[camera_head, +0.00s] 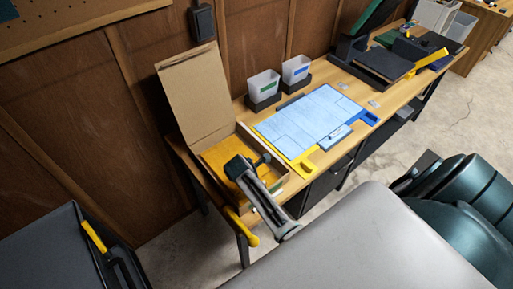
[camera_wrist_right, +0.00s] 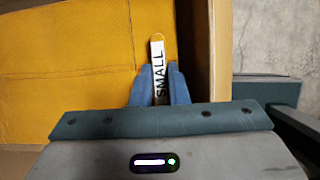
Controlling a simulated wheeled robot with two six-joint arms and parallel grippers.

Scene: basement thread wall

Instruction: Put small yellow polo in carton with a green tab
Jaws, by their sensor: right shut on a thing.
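The yellow polo (camera_head: 228,153) lies flat inside an open cardboard carton (camera_head: 191,93) at the near left end of the bench. It fills much of the right wrist view (camera_wrist_right: 65,60). My right gripper (camera_head: 263,160) reaches over the carton's right part. Its blue fingers (camera_wrist_right: 160,84) are shut on a white tag marked SMALL (camera_wrist_right: 158,62) at the polo's edge, beside the carton wall (camera_wrist_right: 220,50). My left gripper is not in view.
Two pale bins, one with a green label (camera_head: 264,86) and one with a blue label (camera_head: 296,70), stand behind a light blue sheet (camera_head: 305,115) with yellow and blue corners. A dark press-like device (camera_head: 375,55) stands farther right. A wooden wall runs behind the bench.

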